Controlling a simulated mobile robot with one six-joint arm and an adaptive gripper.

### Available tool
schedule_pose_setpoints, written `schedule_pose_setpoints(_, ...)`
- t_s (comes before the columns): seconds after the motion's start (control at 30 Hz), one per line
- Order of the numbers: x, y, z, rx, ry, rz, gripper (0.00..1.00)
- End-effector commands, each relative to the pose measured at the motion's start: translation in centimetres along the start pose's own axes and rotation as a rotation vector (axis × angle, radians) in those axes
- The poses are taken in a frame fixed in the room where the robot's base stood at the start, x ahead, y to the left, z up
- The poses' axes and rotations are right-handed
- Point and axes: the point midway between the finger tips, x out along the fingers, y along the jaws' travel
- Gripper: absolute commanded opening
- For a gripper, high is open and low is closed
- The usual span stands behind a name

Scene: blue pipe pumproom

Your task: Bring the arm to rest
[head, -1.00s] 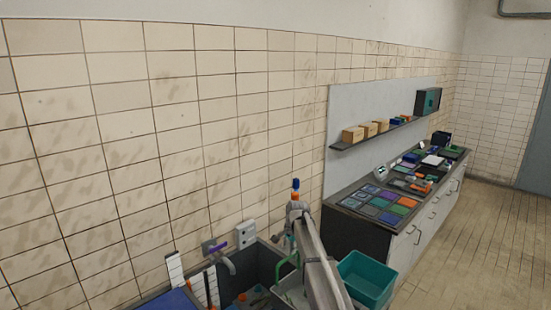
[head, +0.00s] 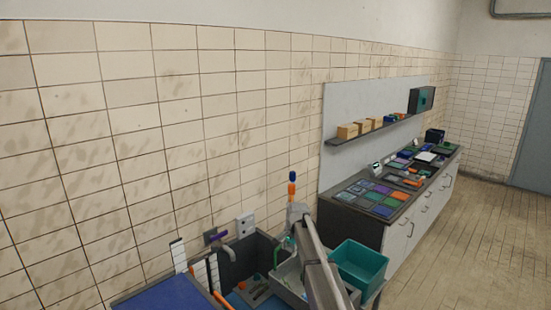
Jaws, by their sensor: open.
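My arm (head: 318,265) rises from the bottom of the head view to a bend in front of the tiled wall, just right of the sink. A small upright piece with orange and blue parts (head: 292,188) shows above the bend; I cannot tell whether it belongs to the arm. My gripper does not show in this view, so what it is near is hidden.
A dark sink (head: 262,256) with small items stands left of the arm, with a blue surface (head: 172,294) beside it. A teal bin (head: 360,262) is close on the right. Behind it runs a counter (head: 398,240) with coloured trays under a shelf (head: 375,130). The floor at right is clear.

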Motion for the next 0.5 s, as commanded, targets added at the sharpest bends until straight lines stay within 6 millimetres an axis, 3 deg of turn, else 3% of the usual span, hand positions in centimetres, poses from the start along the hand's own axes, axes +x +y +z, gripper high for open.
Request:
schedule_pose_setpoints(0.27,1.2,3.8,2.0,-0.076,0.0,0.018,0.57)
schedule_pose_setpoints(0.5,2.6,9.4,4.4,-0.183,-0.002,0.045,0.57)
